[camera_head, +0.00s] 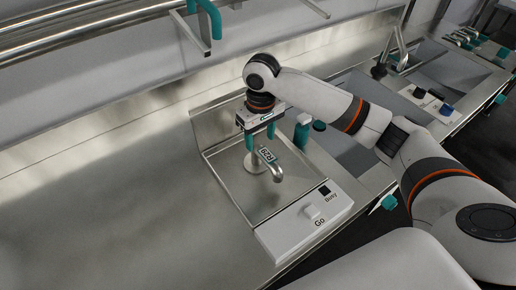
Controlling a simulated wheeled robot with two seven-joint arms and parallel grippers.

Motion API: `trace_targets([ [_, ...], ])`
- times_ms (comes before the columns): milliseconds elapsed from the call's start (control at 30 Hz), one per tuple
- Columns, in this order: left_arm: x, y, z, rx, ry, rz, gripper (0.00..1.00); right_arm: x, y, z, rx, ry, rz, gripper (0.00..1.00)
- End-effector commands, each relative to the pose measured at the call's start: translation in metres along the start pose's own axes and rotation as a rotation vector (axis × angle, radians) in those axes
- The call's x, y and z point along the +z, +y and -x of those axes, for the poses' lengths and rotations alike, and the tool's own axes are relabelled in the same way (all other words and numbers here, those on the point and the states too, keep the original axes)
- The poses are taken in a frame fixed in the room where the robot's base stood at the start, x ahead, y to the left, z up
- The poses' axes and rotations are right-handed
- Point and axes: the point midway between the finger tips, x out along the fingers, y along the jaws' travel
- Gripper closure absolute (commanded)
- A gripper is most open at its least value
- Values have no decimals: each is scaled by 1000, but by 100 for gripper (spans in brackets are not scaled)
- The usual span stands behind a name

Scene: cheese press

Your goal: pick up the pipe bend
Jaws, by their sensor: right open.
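The pipe bend (274,169) is a curved silver tube on a round foot. It stands in the shallow steel tray (222,170) of the cheese press station, with a small dark label (266,154) reading something like "R29" near its top. My right gripper (260,140), with two teal fingers pointing down, is open just above and behind the bend in the picture. The fingers are spread and nothing shows between them. I cannot tell whether a finger touches the bend. My left gripper is not in view.
A white panel (305,224) marked "Go" and "Busy" borders the tray's front. A teal-and-dark bottle-like item (302,132) stands right of the gripper. A wall bracket with a teal hook (208,18) hangs above. The steel counter (110,205) at left is clear.

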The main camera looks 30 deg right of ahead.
Motion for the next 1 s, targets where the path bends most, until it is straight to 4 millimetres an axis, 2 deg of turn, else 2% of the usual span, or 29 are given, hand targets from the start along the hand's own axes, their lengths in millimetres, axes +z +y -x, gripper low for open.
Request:
trace_targets([
  [67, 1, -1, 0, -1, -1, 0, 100, 3, -10, 10, -8, 8, -28, 45],
  [167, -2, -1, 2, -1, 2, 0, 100, 4, -13, 8, -9, 15, -41, 45],
  [433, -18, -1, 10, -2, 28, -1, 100, 3, -13, -37, -7, 16, -41, 45],
  [733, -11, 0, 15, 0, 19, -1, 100, 3, -14, -63, -8, 14, -39, 45],
  [1000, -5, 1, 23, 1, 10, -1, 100, 2, -17, -101, -9, 13, -39, 45],
])
